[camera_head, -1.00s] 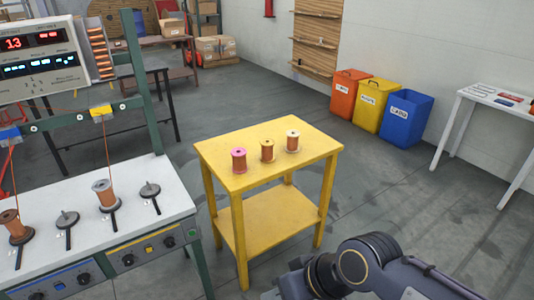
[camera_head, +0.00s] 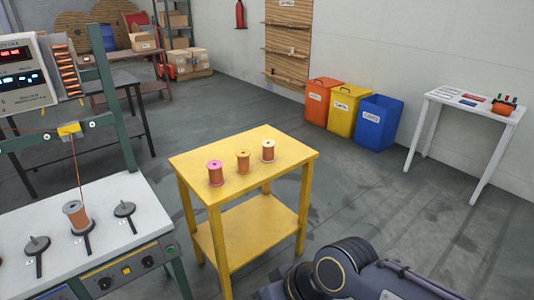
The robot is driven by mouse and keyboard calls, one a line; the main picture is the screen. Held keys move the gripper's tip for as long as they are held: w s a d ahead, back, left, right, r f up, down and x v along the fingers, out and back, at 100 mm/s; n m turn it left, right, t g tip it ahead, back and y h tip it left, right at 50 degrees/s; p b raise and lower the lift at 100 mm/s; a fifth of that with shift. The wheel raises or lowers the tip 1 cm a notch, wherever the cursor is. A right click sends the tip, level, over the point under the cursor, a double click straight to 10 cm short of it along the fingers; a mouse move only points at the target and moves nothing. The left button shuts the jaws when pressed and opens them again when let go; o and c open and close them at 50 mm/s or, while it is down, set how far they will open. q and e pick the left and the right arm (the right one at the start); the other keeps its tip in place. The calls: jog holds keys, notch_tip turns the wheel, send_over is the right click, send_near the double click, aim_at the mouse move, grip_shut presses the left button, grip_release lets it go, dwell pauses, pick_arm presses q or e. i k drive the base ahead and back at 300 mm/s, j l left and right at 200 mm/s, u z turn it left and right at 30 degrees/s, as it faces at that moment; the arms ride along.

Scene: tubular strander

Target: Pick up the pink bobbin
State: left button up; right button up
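The pink bobbin (camera_head: 215,173) stands upright on the top of the yellow table (camera_head: 291,155), at its left side. It has a pink top flange and copper-coloured winding. A bobbin with an orange-yellow top (camera_head: 243,161) and one with a cream top (camera_head: 268,151) stand in a row to its right. A dark arm of mine comes in at the bottom right, below and right of the table, but its gripper is out of frame. My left gripper is not in view either. Nothing touches the pink bobbin.
The strander bench (camera_head: 95,215) with spindles and a wound bobbin (camera_head: 76,216) is at the left. Orange (camera_head: 322,101), yellow (camera_head: 346,108) and blue (camera_head: 378,123) bins stand by the back wall. A white table (camera_head: 470,108) is at the right. Grey floor between is clear.

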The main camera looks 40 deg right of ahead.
aim_at(216, 178)
jog(key=i+l+u, duration=0.1)
jog(key=i+l, duration=0.25)
jog(key=i+l+u, duration=0.15)
jog(key=i+l, duration=0.15)
jog(key=l, duration=0.15)
jog(key=i+l+u, duration=0.1)
jog(key=i+l, duration=0.2)
jog(key=l, duration=0.15)
jog(key=i+l+u, duration=0.1)
jog(key=i+l, duration=0.15)
jog(key=l, duration=0.25)
